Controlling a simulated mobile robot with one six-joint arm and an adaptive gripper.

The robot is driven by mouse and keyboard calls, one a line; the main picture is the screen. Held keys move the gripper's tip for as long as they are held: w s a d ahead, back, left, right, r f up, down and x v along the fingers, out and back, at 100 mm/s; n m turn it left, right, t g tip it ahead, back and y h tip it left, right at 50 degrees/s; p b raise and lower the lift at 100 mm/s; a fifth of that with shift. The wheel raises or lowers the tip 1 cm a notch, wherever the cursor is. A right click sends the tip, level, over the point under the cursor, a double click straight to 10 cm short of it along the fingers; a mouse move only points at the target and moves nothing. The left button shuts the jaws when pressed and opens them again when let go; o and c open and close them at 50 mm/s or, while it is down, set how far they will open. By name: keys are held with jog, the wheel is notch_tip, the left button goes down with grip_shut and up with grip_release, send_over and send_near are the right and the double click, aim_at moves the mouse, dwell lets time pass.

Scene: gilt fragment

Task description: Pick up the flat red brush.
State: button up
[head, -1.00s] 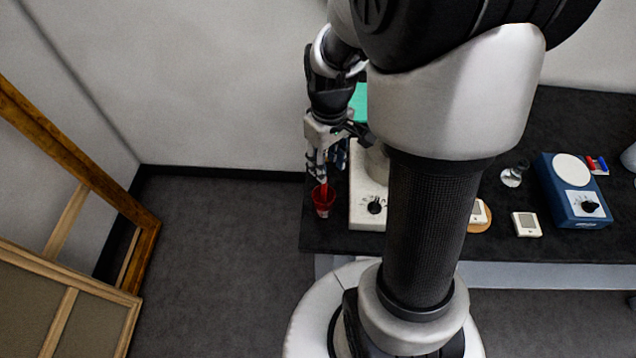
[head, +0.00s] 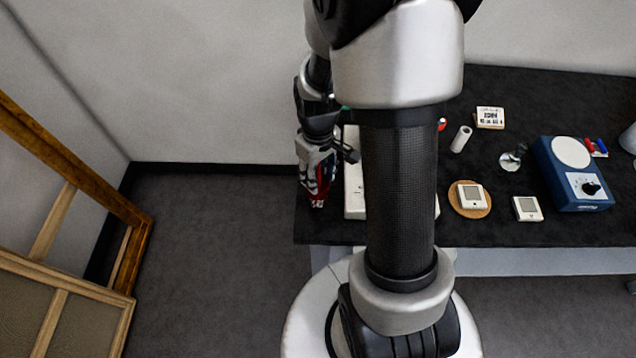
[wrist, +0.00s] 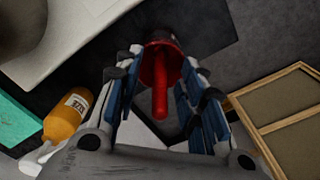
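A red cup (wrist: 160,58) stands near the left edge of the black table, with a red rod (wrist: 160,98) rising from it towards the wrist camera. The rod looks like a brush handle; no flat brush head can be made out. My gripper (wrist: 162,64) is open, its blue-padded fingers on either side of the rod with visible gaps to it. In the head view, my gripper (head: 317,180) is low over the cup (head: 318,198) and hides most of it.
A white device (head: 353,190) stands just right of the cup. An orange bottle (wrist: 67,115) and a teal item (wrist: 16,122) lie farther left in the wrist view. Wooden frames (head: 130,235) lean left of the table. A blue device (head: 575,175) stands far right.

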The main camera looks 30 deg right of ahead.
grip_shut()
dwell(0.3)
jog(key=shift+r, duration=0.15)
notch_tip(320, 180, up, 20)
jog(key=p, duration=0.5)
jog(key=shift+p, duration=0.4)
